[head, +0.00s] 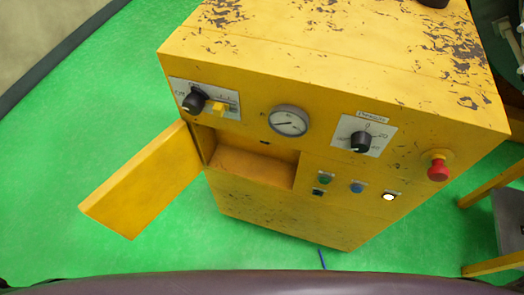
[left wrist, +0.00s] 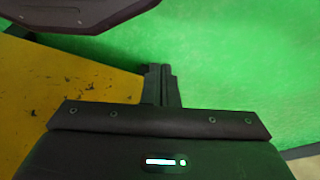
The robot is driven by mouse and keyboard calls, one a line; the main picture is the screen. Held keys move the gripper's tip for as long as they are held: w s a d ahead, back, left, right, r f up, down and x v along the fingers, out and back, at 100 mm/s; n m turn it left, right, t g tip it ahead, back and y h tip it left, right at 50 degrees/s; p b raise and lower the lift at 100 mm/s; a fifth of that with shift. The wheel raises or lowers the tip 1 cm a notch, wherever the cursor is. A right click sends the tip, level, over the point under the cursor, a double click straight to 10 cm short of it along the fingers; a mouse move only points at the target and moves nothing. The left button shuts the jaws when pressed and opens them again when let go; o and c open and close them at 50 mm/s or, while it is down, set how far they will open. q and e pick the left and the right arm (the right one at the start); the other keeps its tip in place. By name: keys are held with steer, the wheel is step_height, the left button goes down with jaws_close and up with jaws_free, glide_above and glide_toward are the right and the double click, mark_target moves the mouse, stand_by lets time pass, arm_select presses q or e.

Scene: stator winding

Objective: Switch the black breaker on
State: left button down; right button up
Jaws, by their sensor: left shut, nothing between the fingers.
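A scratched yellow cabinet (head: 270,215) stands on the green floor, with its small door (head: 145,180) swung open to the left. Behind the door is an open recess (head: 250,168); no breaker can be made out inside it. Black parts on the front are a left knob (head: 194,101), a right knob (head: 361,142) and a small black switch (head: 319,191) below a green button. I cannot tell which is the breaker. My left gripper (left wrist: 160,72) shows only in the left wrist view, shut and empty, beside a worn yellow surface (left wrist: 60,85). My right gripper is not in view.
The front also carries a round gauge (head: 289,121), a yellow lever (head: 214,107), a blue button (head: 357,187), a white lit button (head: 389,197) and a red mushroom button (head: 438,170). A yellow frame (head: 492,190) stands at the right. Green floor is clear at the left.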

arm_select(q)
steer(key=w+d+r+n+t+h+b, duration=0.1)
steer(key=w+d+r+n+t, duration=0.1)
steer(key=w+d+r, duration=0.3)
steer(key=w+d+r+n+t+h+b, duration=0.1)
steer(key=w+d+r+n+t, duration=0.15)
steer(key=w, duration=0.45)
steer(key=w+d+r+n+t+b, duration=0.1)
steer(key=w+d+r+n+t, duration=0.1)
steer(key=r, duration=0.7)
steer(key=w+d+r+n+t+h, duration=0.1)
steer(key=w+d+r+n+t, duration=0.2)
steer(key=r, duration=0.6)
steer(key=w+d+r+n+t+h+b, duration=0.1)
steer(key=w+d+r+n+t, duration=0.1)
steer(key=w+r+n, duration=0.3)
step_height(320, 180, up, 4)
steer(key=shift+w+d+b, duration=0.3)
steer(key=shift+d+b, duration=0.05)
steer(key=shift+d, duration=0.35)
steer(key=shift+t, duration=0.25)
steer(key=x, duration=1.4)
steer(key=shift+d, duration=0.15)
